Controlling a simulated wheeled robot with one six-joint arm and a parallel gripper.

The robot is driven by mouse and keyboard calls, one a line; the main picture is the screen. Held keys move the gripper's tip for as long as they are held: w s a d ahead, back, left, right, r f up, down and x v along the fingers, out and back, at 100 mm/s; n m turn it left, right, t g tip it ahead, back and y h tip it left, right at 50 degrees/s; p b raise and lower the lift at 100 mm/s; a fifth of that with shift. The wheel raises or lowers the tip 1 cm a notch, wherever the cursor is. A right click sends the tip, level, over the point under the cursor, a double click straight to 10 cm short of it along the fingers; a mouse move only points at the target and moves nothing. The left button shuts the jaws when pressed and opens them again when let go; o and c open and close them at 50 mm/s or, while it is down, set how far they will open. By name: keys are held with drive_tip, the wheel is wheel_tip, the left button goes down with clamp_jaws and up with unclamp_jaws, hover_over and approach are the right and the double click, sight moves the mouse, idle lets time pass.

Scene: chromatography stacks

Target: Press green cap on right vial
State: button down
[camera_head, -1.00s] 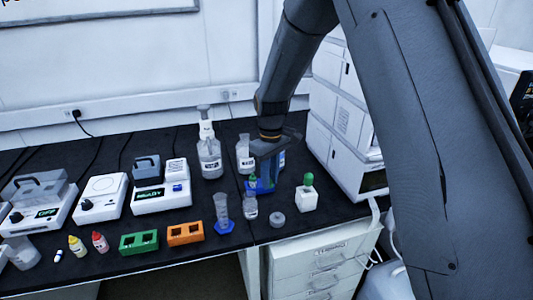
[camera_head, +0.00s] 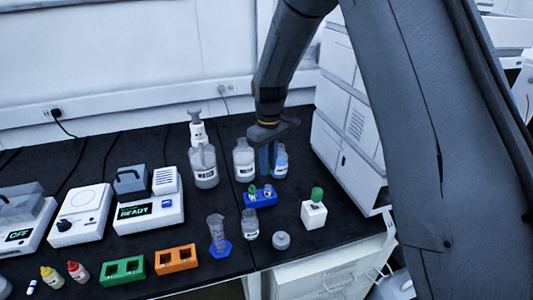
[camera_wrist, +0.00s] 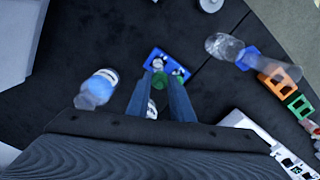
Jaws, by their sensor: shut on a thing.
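A blue rack (camera_head: 262,200) stands on the black bench and holds two small vials. The left vial (camera_head: 252,191) has a green cap; the right vial (camera_head: 268,190) looks clear with no green on top. My gripper (camera_head: 267,172) points down above and behind the rack, apart from it. In the wrist view the rack (camera_wrist: 152,55) lies beyond my fingertips (camera_wrist: 162,76), with the left vial's green cap (camera_wrist: 181,73) near the right finger. My gripper is shut on a small green cap (camera_wrist: 159,79), mostly hidden between the fingertips.
Bottles (camera_head: 244,158) stand behind the rack near my gripper, with a wash bottle (camera_head: 203,165) to the left. A clear vial (camera_head: 251,224), a grey round piece (camera_head: 281,240) and a white green-capped bottle (camera_head: 314,211) stand in front. A white cabinet (camera_head: 345,150) bounds the right side.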

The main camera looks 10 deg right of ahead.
drive_tip(key=shift+w, duration=0.35)
drive_tip(key=b, duration=0.3)
hover_over(268, 186)
drive_tip(key=shift+s+f, duration=0.1)
drive_tip(key=shift+f, duration=2.1)
drive_tip(key=shift+f+b, duration=0.35)
drive_tip(key=shift+f, duration=0.6)
drive_tip(key=shift+p, duration=0.35)
drive_tip(key=shift+f, duration=0.15)
drive_tip(key=c, duration=1)
unclamp_jaws()
drive_tip(key=shift+r+p, duration=2.4)
drive_tip(key=shift+r, duration=1.15)
